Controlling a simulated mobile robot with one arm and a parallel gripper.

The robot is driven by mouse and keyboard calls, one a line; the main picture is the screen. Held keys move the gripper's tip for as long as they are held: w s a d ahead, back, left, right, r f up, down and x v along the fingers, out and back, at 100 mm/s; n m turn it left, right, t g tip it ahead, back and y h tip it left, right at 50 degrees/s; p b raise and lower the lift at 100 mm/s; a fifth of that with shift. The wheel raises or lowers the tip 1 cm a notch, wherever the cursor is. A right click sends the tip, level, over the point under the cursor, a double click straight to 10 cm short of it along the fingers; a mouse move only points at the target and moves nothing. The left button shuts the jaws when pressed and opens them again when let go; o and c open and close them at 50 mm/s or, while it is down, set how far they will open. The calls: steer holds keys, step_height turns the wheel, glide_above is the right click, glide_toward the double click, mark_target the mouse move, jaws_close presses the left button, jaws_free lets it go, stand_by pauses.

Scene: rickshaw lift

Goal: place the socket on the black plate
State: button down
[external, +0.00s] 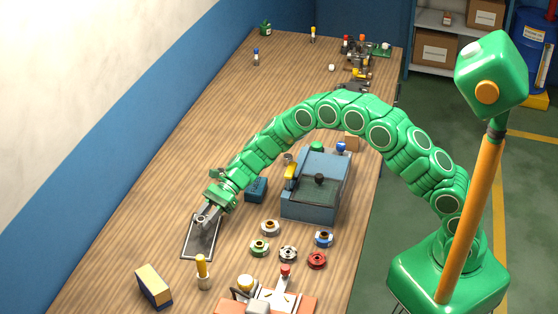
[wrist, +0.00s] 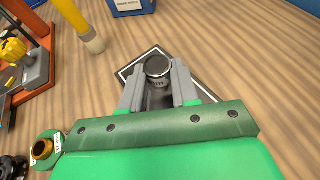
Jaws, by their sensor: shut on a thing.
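The black plate (external: 198,247) lies on the wooden table at the left, a dark rectangle with a pale border. It also shows in the wrist view (wrist: 201,83), partly covered by my gripper. My gripper (external: 203,216) is over the plate, its fingers pointing down toward it. In the wrist view my gripper (wrist: 158,87) is shut on the socket (wrist: 158,67), a short round grey piece with a dark top. The socket is over the plate's area. I cannot tell whether it touches the plate.
A yellow-handled tool (external: 202,270) stands near the plate, with a yellow and blue box (external: 154,286) to its left. Several round flanged parts (external: 288,254) lie to the right. A blue-grey machine (external: 316,190) stands behind them, and a small blue box (external: 256,189) beside it.

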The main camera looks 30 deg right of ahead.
mark_target(205, 233)
steer(key=shift+w+a+f, duration=0.15)
steer(key=shift+a+f, duration=0.05)
steer(key=shift+f, duration=1.65)
steer(key=shift+f, duration=0.15)
steer(key=c, duration=0.8)
jaws_free()
steer(key=shift+c, duration=0.2)
steer(key=shift+w+d+r, duration=0.1)
steer(key=shift+d+r, duration=0.1)
steer(key=shift+r, duration=0.05)
steer(key=v, duration=1.1)
steer(key=shift+w+d, duration=0.1)
steer(key=shift+d, duration=0.15)
steer(key=shift+r, duration=0.15)
